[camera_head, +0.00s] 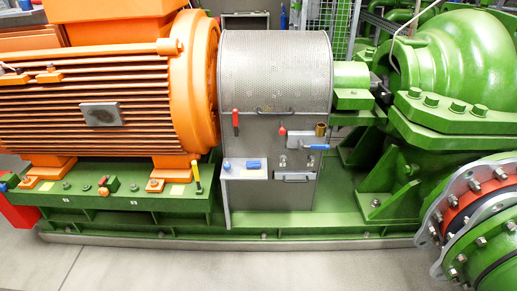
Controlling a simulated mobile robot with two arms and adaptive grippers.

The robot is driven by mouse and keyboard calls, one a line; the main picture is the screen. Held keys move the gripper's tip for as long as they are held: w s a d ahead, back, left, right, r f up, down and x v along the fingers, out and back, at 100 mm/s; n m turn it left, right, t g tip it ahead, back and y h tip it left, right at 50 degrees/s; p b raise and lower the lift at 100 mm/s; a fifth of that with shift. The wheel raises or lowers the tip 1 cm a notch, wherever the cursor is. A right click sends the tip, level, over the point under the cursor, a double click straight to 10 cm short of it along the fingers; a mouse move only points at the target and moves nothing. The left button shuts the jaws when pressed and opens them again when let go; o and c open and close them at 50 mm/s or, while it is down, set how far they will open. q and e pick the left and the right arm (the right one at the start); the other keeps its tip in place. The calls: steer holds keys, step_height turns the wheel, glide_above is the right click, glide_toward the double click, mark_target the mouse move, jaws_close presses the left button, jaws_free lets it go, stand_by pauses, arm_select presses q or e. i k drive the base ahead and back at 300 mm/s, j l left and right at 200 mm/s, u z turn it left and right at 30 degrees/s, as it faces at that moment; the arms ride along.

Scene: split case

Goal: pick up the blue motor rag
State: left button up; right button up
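Several small blue things are in view, and I cannot tell for sure which one is the rag. A small blue block-shaped thing (253,164) lies on a grey shelf (246,174) on the front of the grey guard. A smaller blue piece (227,165) is at the left end of that shelf. Another blue patch (3,187) is at the left picture edge, by the green base under the orange motor (95,105). Neither of my grippers is in view.
The perforated grey guard (274,75) stands between the motor and the green pump (460,60). A red-handled tool (235,120) and a blue-handled valve (316,147) are on its front. A yellow-handled tool (196,175) stands on the green base. The front floor (230,268) is clear.

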mark_target(254, 164)
steer(key=i+j, duration=0.45)
steer(key=i, duration=0.2)
steer(key=i+j+z, duration=0.1)
steer(key=i+j, duration=0.3)
steer(key=i, duration=0.25)
